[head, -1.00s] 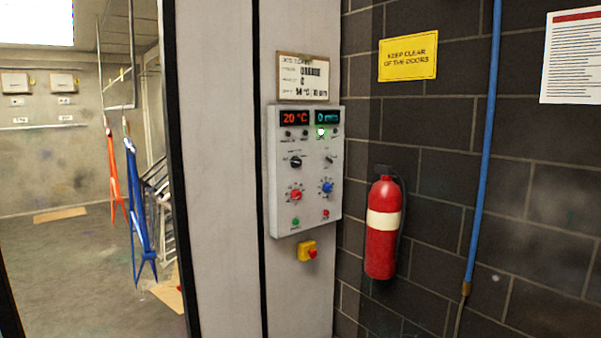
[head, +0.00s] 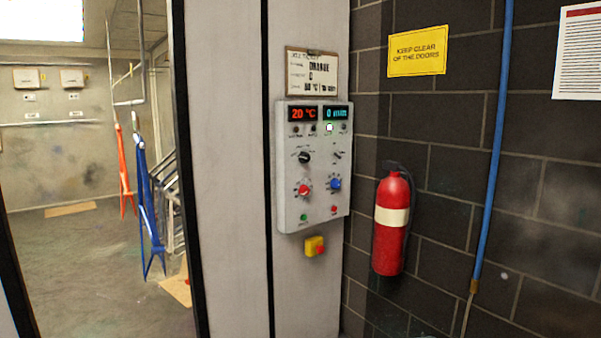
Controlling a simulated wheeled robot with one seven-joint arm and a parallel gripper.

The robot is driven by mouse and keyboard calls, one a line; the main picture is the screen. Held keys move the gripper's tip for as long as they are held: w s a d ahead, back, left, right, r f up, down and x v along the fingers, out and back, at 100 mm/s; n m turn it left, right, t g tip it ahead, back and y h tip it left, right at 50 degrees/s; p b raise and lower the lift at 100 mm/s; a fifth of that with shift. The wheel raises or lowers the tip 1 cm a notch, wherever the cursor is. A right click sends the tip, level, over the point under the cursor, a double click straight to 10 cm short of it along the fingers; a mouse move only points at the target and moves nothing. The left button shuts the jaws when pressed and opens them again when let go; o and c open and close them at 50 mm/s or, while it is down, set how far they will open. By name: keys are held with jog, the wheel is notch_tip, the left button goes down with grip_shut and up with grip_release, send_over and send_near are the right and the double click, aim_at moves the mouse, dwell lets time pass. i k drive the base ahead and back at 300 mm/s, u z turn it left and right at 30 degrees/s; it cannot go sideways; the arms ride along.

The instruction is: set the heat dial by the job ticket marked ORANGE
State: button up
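The control panel (head: 315,215) is a light grey box on the booth's wall post in the head view. Its red display (head: 304,114) reads 20 °C and its teal display (head: 336,113) reads 0 min. A red knob (head: 304,190) sits lower left and a blue knob (head: 336,184) lower right, with a black selector (head: 304,157) above the red knob. The job ticket (head: 311,73) hangs on a clipboard just above the panel. Its top line seems to read ORANGE; its smaller print is too blurred to read surely. My gripper is not in view.
A yellow stop box with a red button (head: 315,246) is below the panel. A red fire extinguisher (head: 391,225) and a blue hose (head: 490,160) are on the dark block wall at right. Through the opening at left hang an orange frame (head: 124,170) and a blue frame (head: 147,200).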

aim_at(303, 190)
jog(key=z, duration=0.6)
jog(key=i, duration=1.35)
jog(key=u, duration=0.3)
jog(key=i, duration=0.95)
jog(key=u, duration=0.75)
